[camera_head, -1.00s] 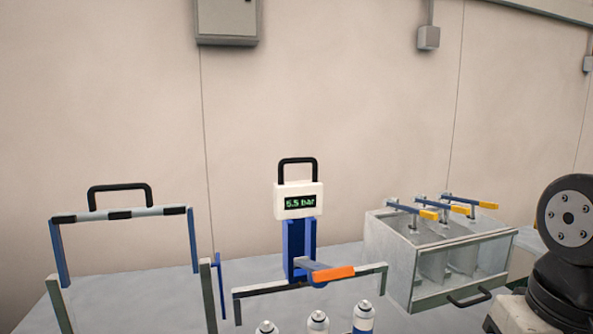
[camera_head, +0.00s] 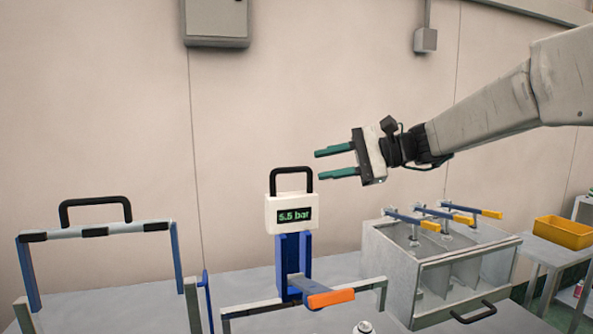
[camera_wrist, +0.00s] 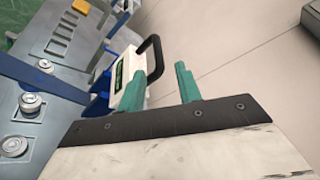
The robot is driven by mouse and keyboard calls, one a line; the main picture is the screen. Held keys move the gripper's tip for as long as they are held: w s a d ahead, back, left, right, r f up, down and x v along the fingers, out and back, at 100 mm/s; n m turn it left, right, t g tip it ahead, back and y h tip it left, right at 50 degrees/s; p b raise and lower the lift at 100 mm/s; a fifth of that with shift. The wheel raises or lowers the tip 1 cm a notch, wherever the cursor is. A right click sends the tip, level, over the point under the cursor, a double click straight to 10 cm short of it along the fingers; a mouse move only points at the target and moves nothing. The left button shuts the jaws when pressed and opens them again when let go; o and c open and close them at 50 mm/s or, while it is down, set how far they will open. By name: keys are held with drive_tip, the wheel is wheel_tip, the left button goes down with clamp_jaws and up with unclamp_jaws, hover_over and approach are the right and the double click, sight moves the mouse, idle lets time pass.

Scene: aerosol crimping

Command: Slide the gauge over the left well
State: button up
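The gauge (camera_head: 291,213) is a white box with a green "5.5 bar" display and a black loop handle on top. It sits at the top of a blue upright (camera_head: 293,262). My gripper (camera_head: 322,163) has two teal fingers, apart and empty, pointing left, up and to the right of the gauge's handle. In the wrist view the gauge (camera_wrist: 124,72) and its handle show just beyond the fingers (camera_wrist: 159,72). I cannot make out the left well for certain in either view.
A metal bin (camera_head: 388,262) with orange-tipped levers stands right of the gauge. A striped frame (camera_head: 95,231) with a black handle stands at left. An orange-handled lever (camera_head: 331,298) juts out below the gauge. A yellow tray (camera_head: 563,232) is at far right. Round tops (camera_wrist: 30,103) show in the wrist view.

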sight(292, 169)
drive_tip(key=x, duration=0.8)
drive_tip(key=shift+s+a, duration=0.1)
drive_tip(key=shift+s, duration=0.05)
drive_tip(key=shift+c, duration=0.3)
drive_tip(key=shift+r, duration=0.15)
clamp_jaws()
